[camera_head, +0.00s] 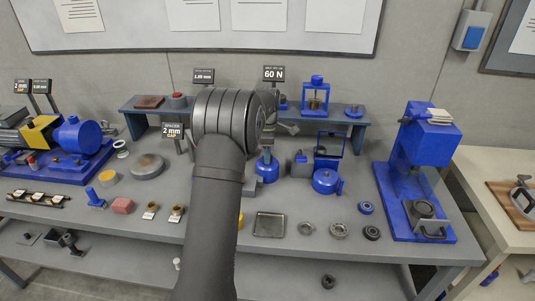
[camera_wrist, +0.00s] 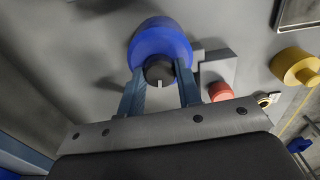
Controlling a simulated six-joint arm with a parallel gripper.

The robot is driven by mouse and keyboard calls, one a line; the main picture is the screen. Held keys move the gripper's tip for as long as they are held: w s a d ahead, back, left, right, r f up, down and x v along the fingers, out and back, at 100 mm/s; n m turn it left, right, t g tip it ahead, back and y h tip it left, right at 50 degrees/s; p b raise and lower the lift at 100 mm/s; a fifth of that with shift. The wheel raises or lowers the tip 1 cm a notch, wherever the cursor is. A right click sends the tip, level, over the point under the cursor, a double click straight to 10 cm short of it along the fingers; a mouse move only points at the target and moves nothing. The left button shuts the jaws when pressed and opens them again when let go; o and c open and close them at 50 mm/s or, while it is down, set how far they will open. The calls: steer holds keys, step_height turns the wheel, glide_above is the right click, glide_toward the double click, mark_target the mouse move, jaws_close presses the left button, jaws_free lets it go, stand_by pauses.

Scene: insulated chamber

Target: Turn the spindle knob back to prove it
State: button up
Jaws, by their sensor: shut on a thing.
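The spindle knob (camera_wrist: 159,68) is a dark round cap with a pale mark on its edge, in the wrist view. In the head view a blue round-bodied piece (camera_head: 266,171) stands on the bench just below my wrist. My arm hides the fingers and the knob there.
A grey block and a red piece (camera_wrist: 220,91) are close to the right finger. A yellow round piece (camera_wrist: 296,66) is farther right. On the bench are a square tray (camera_head: 270,225), several rings and a blue press (camera_head: 426,140). The sign reading 60 N (camera_head: 273,73) stands behind.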

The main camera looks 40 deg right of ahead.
steer(key=m, duration=0.8)
steer(key=shift+m, duration=0.4)
steer(key=m, duration=0.3)
steer(key=shift+m, duration=0.4)
steer(key=m, duration=1.2)
steer(key=shift+m, duration=0.3)
steer(key=m, duration=0.4)
steer(key=shift+m, duration=2)
